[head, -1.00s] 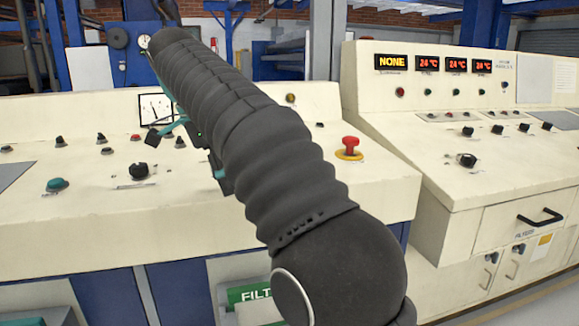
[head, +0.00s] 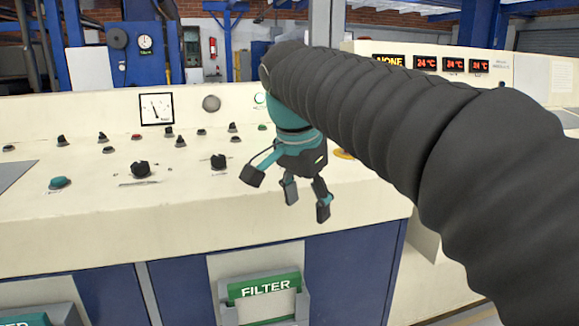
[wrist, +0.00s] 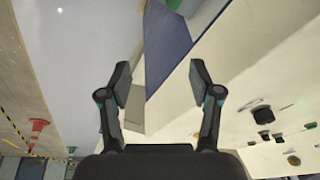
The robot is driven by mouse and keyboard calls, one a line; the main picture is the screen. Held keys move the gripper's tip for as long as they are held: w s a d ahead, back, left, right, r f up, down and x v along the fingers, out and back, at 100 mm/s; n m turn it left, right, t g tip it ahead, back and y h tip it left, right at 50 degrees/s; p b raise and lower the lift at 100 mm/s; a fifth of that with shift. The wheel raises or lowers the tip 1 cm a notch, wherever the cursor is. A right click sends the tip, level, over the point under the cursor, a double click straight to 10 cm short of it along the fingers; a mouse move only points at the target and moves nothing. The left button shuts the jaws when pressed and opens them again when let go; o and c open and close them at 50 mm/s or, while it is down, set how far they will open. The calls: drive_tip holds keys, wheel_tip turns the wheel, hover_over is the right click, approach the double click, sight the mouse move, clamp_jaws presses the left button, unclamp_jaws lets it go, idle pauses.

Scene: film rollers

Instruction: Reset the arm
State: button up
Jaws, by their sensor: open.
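My gripper (head: 306,200) hangs below my black-sleeved arm in the head view, in front of the cream control panel (head: 130,228). Its two dark fingers point down and are apart. In the wrist view my gripper (wrist: 160,78) is open, with nothing between the fingers. It touches no knob or button that I can see. My arm reaches in from the right and hides part of the panel, including most of the red emergency button, whose yellow base (head: 344,154) just shows.
Black knobs (head: 140,170) and a green button (head: 59,183) stand up from the panel. Below are blue doors and a filter holder (head: 267,287). A second console with red displays (head: 425,63) stands at right. The wrist view shows an orange cone (wrist: 37,130) and open floor.

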drive_tip(key=s+d+f+n+t, duration=0.1)
drive_tip(key=s+d+f+n, duration=0.3)
drive_tip(key=s+d+f, duration=0.2)
drive_tip(key=s+d+f+n+t+y, duration=0.1)
drive_tip(key=s+d+f+n, duration=0.4)
drive_tip(key=s+f, duration=0.6)
wheel_tip(320, 180, down, 2)
drive_tip(key=shift+s+d+f+t, duration=0.1)
drive_tip(key=shift+s+d+t, duration=0.1)
drive_tip(key=shift+d+t, duration=0.55)
drive_tip(key=shift+d+g, duration=0.2)
drive_tip(key=shift+g, duration=0.05)
